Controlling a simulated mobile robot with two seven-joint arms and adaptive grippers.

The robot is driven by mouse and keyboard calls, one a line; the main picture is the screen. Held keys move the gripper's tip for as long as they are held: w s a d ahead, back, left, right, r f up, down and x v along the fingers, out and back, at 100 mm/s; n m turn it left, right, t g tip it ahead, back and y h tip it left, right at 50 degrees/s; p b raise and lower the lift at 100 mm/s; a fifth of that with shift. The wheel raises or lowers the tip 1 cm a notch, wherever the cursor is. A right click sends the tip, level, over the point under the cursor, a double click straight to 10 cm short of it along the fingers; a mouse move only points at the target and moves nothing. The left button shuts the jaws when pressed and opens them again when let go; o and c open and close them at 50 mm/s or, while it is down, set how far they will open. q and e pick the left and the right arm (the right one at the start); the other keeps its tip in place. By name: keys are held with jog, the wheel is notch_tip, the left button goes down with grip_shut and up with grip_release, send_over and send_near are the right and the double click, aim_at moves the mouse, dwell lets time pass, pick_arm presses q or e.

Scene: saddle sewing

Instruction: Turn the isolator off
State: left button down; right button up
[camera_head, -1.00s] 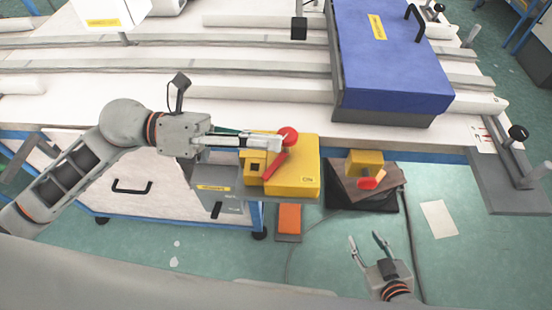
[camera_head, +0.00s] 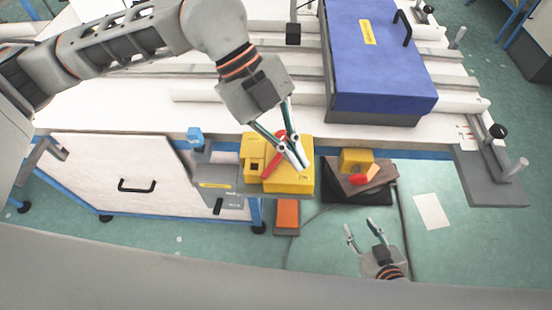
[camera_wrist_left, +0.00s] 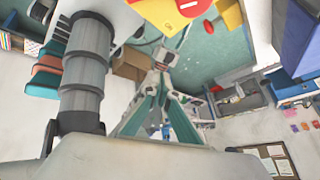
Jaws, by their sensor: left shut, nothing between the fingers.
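The isolator is a yellow box (camera_head: 302,185) on a grey cabinet at the table's front edge, with "ON" lettering on its front right corner. Its red handle (camera_head: 270,169) slants across the top, with a round red end at the back, partly hidden by my left fingers. My left gripper (camera_head: 299,165) comes down from above, shut and empty, its tips over the box just right of the handle. I cannot tell if it touches. The left wrist view shows yellow (camera_wrist_left: 165,12) and red parts at its top edge. My right gripper (camera_head: 360,232) is open and empty, low at right.
A blue-lidded box (camera_head: 378,65) stands on the white table behind. A smaller yellow unit (camera_head: 356,158) with a red part sits on a dark block to the right. An orange pad (camera_head: 288,213) lies in front of the isolator. The green floor around my right gripper is mostly clear.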

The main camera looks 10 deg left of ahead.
aim_at(279, 174)
pick_arm(q)
jog(key=w+a+n+t+y, duration=0.2)
jog(key=w+a+n+y, duration=0.1)
jog(key=n, duration=0.2)
jog(key=p+x, duration=0.1)
jog(key=x, duration=0.8)
jog(key=shift+s+d+f+p, duration=0.1)
jog(key=shift+s+p, duration=0.1)
jog(key=shift+p, duration=0.2)
jog(key=a, duration=0.1)
jog(key=w+a, duration=0.1)
jog(key=a+p, duration=0.1)
jog(key=shift+w+a+f, duration=0.1)
jog(key=shift+w+a, duration=0.1)
jog(key=shift+w, duration=0.25)
jog(key=shift+a, duration=0.1)
jog(key=shift+a, duration=0.1)
